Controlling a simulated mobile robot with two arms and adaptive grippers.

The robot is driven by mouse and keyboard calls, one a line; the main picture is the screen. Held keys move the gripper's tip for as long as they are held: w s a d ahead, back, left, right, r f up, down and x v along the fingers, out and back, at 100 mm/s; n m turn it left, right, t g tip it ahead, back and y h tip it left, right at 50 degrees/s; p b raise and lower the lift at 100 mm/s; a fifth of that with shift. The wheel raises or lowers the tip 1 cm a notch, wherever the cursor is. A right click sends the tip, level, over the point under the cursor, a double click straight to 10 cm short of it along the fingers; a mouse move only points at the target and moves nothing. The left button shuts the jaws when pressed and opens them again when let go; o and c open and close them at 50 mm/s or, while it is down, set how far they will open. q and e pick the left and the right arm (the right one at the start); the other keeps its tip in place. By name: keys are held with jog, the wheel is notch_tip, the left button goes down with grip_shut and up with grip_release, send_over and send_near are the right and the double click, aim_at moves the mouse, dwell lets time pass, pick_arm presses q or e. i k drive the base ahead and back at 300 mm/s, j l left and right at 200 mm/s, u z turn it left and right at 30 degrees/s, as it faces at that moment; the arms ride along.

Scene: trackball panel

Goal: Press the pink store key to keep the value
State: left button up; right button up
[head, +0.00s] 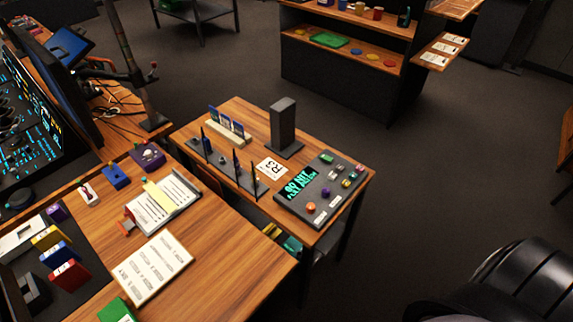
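The dark trackball panel (296,207) lies on the right part of the small wooden table, tilted in the picture. It has a lit screen with green-cyan text (299,184) at its left. An orange round part (311,208) and a purple one (326,192) sit near its middle and front. Several small coloured keys are grouped towards its far right end. They are too small for me to tell surely which is the pink store key. Neither of my grippers is in view.
A dark upright block (284,127), a white card marked R3 (271,168) and a rack with dark posts (222,160) stand left of the panel. A cluttered desk (220,262) adjoins on the left. A black ribbed object (520,285) fills the lower right. Floor right of the table is clear.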

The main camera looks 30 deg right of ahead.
aim_at(359, 170)
jog(key=z, duration=1.2)
